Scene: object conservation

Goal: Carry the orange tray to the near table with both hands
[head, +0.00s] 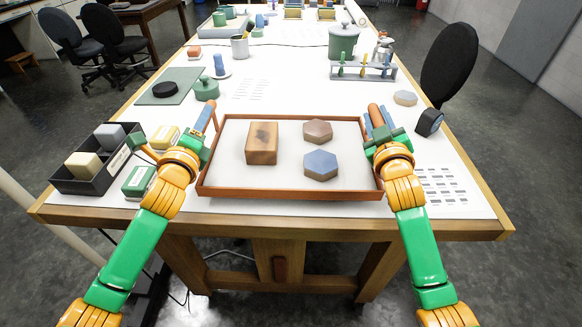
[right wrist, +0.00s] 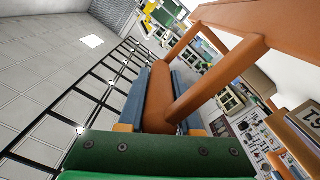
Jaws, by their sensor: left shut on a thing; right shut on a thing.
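The orange tray (head: 290,194) is at the near end of the long white-topped table (head: 470,208). It holds a brown wooden block (head: 262,150), a brown hexagon piece (head: 317,131) and a blue hexagon piece (head: 320,165). My left gripper (head: 206,125) is shut on the tray's left handle. My right gripper (head: 377,122) is shut on its right handle (right wrist: 160,90), an orange bar between the blue fingers in the right wrist view. I cannot tell whether the tray touches the tabletop.
A black bin (head: 95,185) with two blocks and a green-and-white box (head: 139,181) stand left of the tray. A dark upright object (head: 429,122) and a printed sheet (head: 442,187) are on the right. A rack with bottles (head: 362,72) and a green canister (head: 343,42) stand behind.

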